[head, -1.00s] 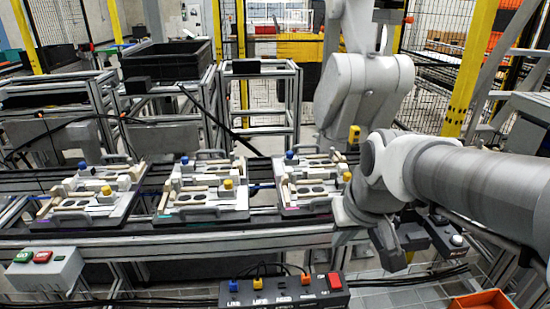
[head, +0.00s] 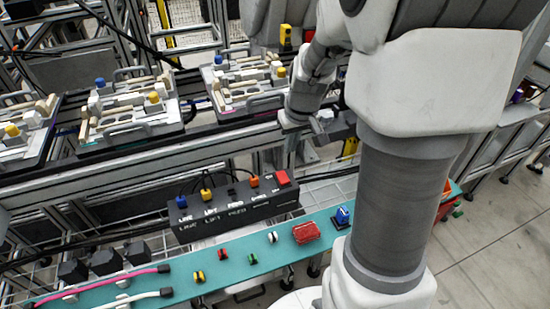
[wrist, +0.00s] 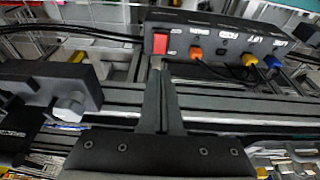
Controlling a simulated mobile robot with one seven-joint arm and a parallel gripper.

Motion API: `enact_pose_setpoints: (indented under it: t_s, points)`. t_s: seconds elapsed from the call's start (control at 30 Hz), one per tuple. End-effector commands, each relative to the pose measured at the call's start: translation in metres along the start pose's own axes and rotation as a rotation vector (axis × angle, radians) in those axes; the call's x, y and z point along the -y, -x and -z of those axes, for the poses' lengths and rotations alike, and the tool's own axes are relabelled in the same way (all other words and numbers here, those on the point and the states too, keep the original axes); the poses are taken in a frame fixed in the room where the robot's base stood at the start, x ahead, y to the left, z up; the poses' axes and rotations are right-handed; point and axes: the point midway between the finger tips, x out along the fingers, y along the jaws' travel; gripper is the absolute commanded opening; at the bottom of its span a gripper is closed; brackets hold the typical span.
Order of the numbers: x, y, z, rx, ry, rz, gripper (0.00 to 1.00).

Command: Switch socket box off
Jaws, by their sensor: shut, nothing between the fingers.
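The socket box (head: 240,208) is a long black box on the near side of the conveyor frame. Blue, yellow and orange plugs sit in its labelled top, with one dark socket between them. Its red rocker switch (head: 283,177) is at the right end in the head view. In the wrist view the red switch (wrist: 160,44) is at the left end of the box (wrist: 212,71). My gripper (wrist: 157,63) is shut and empty, its tips just below the switch in that picture. I cannot tell whether they touch it. In the head view my arm partly hides the gripper.
Pallet fixtures (head: 125,112) with yellow and blue knobs stand on the conveyor behind the box. A teal shelf (head: 215,262) in front carries cables, small colored parts and a red block (head: 307,232). A dark bracket with a grey knob (wrist: 70,107) is left in the wrist view.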

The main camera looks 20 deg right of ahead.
Motion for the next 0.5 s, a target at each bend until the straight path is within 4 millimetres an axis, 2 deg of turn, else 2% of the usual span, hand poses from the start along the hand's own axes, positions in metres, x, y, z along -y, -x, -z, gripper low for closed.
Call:
enact_pose_setpoints:
  t_s: [0.27, 0.37, 0.5]
  points:
    - [0.000, -0.002, 0.000, 0.000, -0.001, 0.000, 0.00]
    - [0.000, -0.011, -0.001, 0.002, 0.000, 0.000, 0.00]
    - [0.000, -0.035, -0.002, 0.003, -0.002, 0.001, 0.00]
